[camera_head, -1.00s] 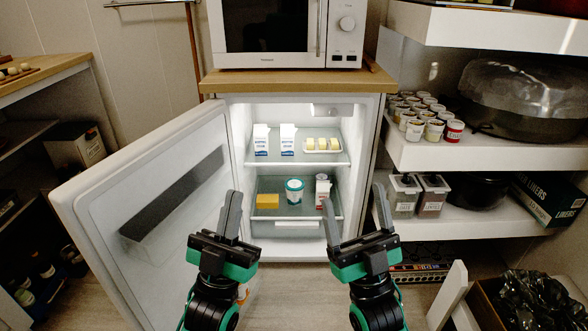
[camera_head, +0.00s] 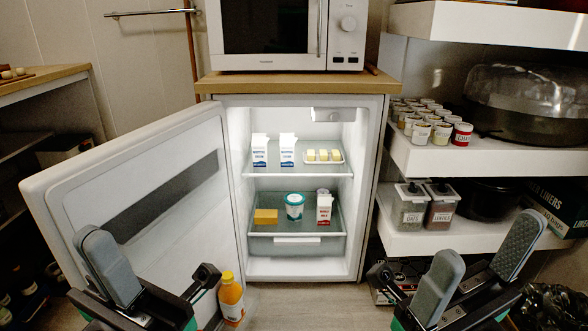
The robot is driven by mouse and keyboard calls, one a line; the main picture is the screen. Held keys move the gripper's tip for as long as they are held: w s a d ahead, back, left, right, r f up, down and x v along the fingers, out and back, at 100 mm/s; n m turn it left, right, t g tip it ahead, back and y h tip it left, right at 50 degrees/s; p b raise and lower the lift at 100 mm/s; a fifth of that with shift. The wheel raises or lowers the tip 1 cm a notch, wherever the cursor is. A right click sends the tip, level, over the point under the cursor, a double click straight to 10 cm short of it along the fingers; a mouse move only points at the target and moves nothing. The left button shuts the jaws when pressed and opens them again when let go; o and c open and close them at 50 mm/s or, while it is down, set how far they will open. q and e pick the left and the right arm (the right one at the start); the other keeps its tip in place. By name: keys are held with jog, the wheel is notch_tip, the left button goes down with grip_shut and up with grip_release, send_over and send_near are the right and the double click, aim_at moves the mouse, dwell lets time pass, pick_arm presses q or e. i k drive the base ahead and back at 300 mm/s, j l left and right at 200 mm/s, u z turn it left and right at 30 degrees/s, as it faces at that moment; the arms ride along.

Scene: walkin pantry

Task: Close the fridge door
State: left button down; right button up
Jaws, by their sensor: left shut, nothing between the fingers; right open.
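The white fridge (camera_head: 368,200) stands under a wooden top with its door (camera_head: 150,145) wide open, swung out to the left. The door's inner face shows, with a dark grey shelf strip (camera_head: 165,195) across it. My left gripper (camera_head: 98,238) is shut and empty, low at the left, overlapping the lower part of the door's inner face in the picture. I cannot tell whether it touches the door. My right gripper (camera_head: 486,240) is open and empty at the lower right, in front of the shelves beside the fridge. The door's lower edge is partly hidden by my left arm.
An orange bottle (camera_head: 231,299) stands on the floor near the door, beside my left gripper. Cartons (camera_head: 288,152), a butter tray (camera_head: 324,157) and a tub (camera_head: 294,206) are inside the fridge. A microwave (camera_head: 285,62) sits on top. Pantry shelves (camera_head: 470,160) are at the right.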

aim_at(163, 189)
jog(key=j, duration=0.65)
jog(key=k+j, duration=0.15)
jog(key=j, duration=0.55)
jog(key=u, duration=0.05)
